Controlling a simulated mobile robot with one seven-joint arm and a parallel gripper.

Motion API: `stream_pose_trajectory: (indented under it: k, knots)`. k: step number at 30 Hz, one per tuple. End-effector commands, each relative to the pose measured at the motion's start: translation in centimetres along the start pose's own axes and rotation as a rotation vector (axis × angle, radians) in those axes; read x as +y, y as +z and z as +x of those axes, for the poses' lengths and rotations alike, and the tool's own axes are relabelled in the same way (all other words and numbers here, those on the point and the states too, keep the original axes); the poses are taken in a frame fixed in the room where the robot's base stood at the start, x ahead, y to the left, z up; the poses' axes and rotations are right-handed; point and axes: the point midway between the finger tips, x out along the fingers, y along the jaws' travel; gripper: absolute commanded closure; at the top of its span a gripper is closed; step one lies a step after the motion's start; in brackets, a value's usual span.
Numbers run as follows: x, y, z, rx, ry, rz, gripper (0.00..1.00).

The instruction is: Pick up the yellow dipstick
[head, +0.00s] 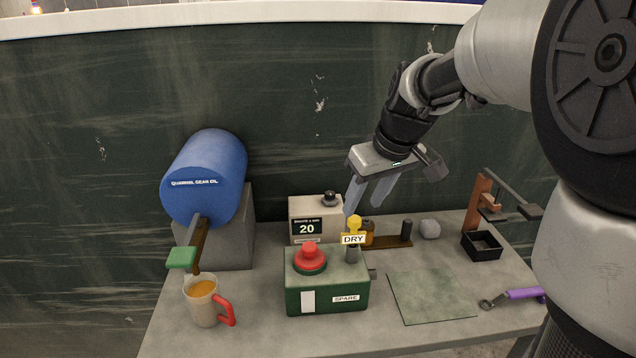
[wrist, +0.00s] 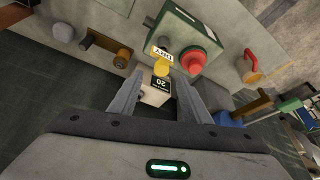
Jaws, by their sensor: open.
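The yellow dipstick (head: 354,222) stands upright with its round yellow head above a white DRY tag, at the back right of the green box (head: 327,299). In the wrist view its yellow head (wrist: 161,68) shows just beyond and between the fingertips. My gripper (head: 364,208) is open and empty, pointing down, close above and behind the dipstick. It looks apart from the dipstick, though the exact gap is hard to tell. The dipstick's lower part is hidden by the tag and the box.
A red button (head: 310,258) sits on the green box. A grey display box (head: 317,208) reading 20 stands behind. A blue oil drum (head: 206,172) and a mug (head: 202,302) are at left. A flat green mat (head: 430,294), black tray (head: 482,246) and purple-handled tool (head: 523,294) are at right.

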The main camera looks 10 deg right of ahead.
Motion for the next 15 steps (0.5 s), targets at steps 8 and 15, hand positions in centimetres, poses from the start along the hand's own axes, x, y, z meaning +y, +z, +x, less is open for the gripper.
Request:
stream_pose_trajectory:
  k: [8, 15]
  knots:
    - [-0.1, 0.0, 2.3, -0.001, 0.0, -0.001, 0.56]
    - [-0.3, 0.1, 5.9, -0.002, -0.002, -0.001, 0.56]
